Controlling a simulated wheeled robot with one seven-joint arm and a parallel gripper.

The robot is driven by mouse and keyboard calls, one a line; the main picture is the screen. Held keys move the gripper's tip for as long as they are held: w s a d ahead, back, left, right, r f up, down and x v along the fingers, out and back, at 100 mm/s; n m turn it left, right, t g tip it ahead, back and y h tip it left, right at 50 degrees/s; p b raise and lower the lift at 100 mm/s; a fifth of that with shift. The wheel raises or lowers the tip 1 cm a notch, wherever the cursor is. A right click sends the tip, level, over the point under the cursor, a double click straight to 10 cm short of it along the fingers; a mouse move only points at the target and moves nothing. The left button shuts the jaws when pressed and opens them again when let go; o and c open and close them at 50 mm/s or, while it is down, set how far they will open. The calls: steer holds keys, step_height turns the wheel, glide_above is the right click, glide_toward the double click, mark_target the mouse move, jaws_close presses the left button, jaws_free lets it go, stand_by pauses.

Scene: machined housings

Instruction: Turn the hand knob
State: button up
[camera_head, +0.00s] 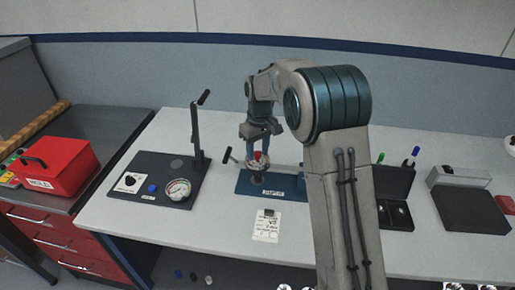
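My gripper (261,144) points down over a blue base plate (285,188) on the white table. Directly beneath it is a small rounded fitting (257,166) with a red spot on top, which may be the hand knob. The fingertips are at or just above this fitting; contact is not clear at this size. A thin lever with a dark tip (227,155) stands at the plate's left. A black knob on a white disc (130,181) sits on the dark panel to the left. My arm hides the right end of the blue plate.
The dark panel (150,167) carries a blue button (152,189), a round gauge (178,190) and a tall lever (196,130). A paper card (266,226) lies in front of the plate. An open black case (396,182) stands right of my arm. A red toolbox (60,168) is far left.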

mark_target(260, 153)
steer(key=shift+r, duration=0.1)
step_height(260, 153, up, 14)
steer(key=shift+w+d+f+b, duration=0.15)
steer(key=shift+d+f+b, duration=0.05)
steer(key=shift+b, duration=0.25)
steer(key=s+d+r+m+t, duration=0.15)
steer(key=s+d, duration=0.25)
steer(key=s, duration=0.4)
steer(key=s+d+r+m, duration=0.15)
steer(key=s+d, duration=0.25)
steer(key=s, duration=0.4)
steer(key=s+d+f+m+t, duration=0.1)
steer(key=s+f, duration=0.3)
steer(key=s, duration=0.4)
steer(key=s+d+f+m+t, duration=0.1)
steer(key=s+d+f+m, duration=0.2)
steer(key=s, duration=0.5)
steer(key=shift+f, duration=0.65)
